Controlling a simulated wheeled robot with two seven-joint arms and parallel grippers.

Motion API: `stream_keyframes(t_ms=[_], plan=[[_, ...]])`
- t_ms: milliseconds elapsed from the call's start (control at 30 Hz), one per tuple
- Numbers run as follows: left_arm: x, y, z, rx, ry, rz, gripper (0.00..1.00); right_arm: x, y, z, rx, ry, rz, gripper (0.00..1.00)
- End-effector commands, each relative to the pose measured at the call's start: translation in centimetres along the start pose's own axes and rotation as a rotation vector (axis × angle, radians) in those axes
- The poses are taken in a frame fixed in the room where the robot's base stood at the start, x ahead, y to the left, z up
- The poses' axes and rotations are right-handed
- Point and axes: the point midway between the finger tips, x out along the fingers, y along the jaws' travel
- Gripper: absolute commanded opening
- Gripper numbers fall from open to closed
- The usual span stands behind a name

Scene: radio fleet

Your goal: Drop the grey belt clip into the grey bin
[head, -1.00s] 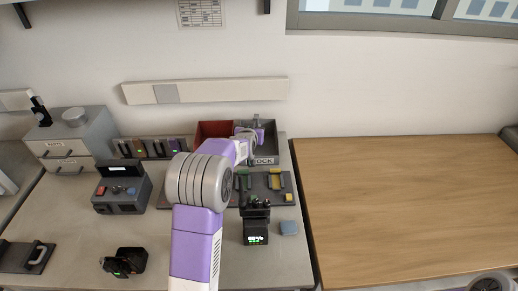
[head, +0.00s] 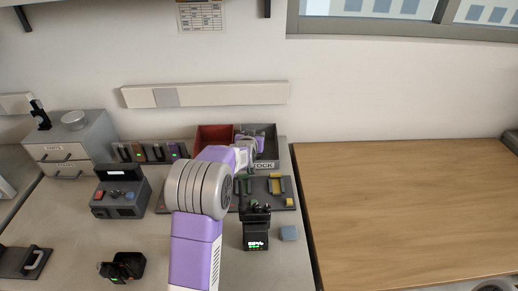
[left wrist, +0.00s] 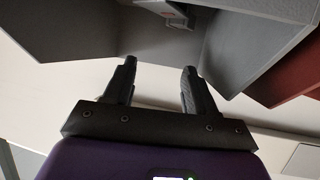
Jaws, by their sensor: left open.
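The grey bin (head: 272,158), marked STOCK, stands at the back of the left bench against the wall. My left gripper (head: 260,143) is at this bin in the head view, partly hidden by my own forearm. In the left wrist view my left gripper (left wrist: 160,78) is open, with nothing between its two dark fingers. Grey bin walls (left wrist: 245,40) show beyond the fingers. My right gripper is out of view.
A red bin (head: 213,134) adjoins the grey bin on its left. A rack of small devices (head: 150,152), a grey console (head: 120,193) and a handheld radio (head: 256,230) stand on the bench.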

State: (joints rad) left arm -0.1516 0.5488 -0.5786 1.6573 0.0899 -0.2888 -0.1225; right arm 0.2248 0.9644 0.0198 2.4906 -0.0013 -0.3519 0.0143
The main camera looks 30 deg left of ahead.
Motion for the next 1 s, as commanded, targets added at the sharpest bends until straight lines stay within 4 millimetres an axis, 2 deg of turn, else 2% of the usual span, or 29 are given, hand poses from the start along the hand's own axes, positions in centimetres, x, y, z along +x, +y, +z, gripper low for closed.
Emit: stream_keyframes(t_ms=[300,500,1000], plan=[[-4.5,0.1,-0.3,-0.002,0.000,0.003,0.56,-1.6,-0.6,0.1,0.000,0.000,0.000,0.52],[-6.6,0.1,-0.2,-0.002,0.001,0.001,0.56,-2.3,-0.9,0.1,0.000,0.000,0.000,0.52],[-7.1,0.0,0.0,-0.001,0.001,0.000,0.56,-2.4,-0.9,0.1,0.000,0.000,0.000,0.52]])
